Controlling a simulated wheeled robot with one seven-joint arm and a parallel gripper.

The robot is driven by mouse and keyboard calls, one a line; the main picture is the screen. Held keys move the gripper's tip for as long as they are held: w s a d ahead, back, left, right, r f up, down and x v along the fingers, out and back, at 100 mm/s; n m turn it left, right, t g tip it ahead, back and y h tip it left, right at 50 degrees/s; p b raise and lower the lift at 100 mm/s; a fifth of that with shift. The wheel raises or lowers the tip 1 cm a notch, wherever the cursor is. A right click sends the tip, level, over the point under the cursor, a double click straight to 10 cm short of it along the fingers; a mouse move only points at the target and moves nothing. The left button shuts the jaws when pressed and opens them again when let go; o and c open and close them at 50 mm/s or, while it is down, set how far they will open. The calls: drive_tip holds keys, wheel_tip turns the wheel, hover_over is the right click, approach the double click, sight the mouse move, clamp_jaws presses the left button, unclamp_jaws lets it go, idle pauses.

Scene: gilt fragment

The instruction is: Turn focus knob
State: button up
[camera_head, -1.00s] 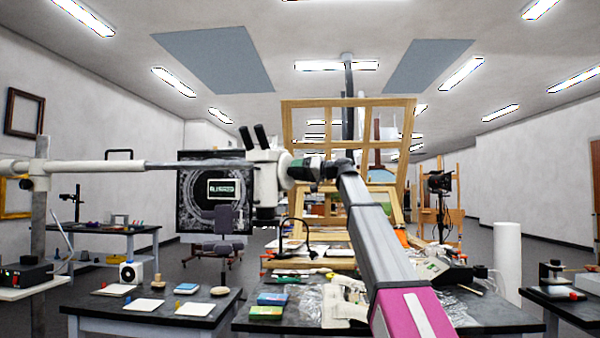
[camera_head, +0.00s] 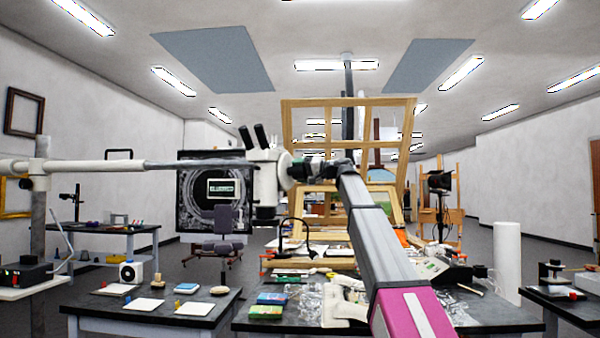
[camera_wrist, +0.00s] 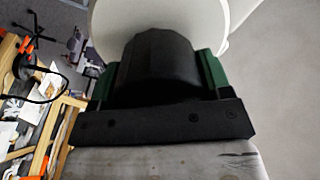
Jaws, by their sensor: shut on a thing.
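The white microscope head (camera_head: 266,180), with black eyepieces, hangs from a long horizontal boom (camera_head: 110,166). The black focus knob (camera_wrist: 155,65) stands out from the white round side of the head in the wrist view. My gripper (camera_wrist: 158,75) is shut on this knob, one green finger on each side of it. In the head view my gripper (camera_head: 303,169) meets the right side of the microscope head and hides the knob. A screen (camera_head: 221,190) behind the head shows a grey picture with a small label that seems to read "BLURRED".
The boom is held by a grey post (camera_head: 39,230) at the left. A dark bench (camera_head: 490,312) with papers, boxes and tools lies below my arm. A wooden easel frame (camera_head: 298,125) stands behind my gripper.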

drive_tip(key=o, duration=0.9)
drive_tip(key=v, duration=1)
drive_tip(key=shift+s+d, duration=0.15)
drive_tip(key=shift+d, duration=0.25)
drive_tip(key=shift+f, duration=0.1)
idle(0.7)
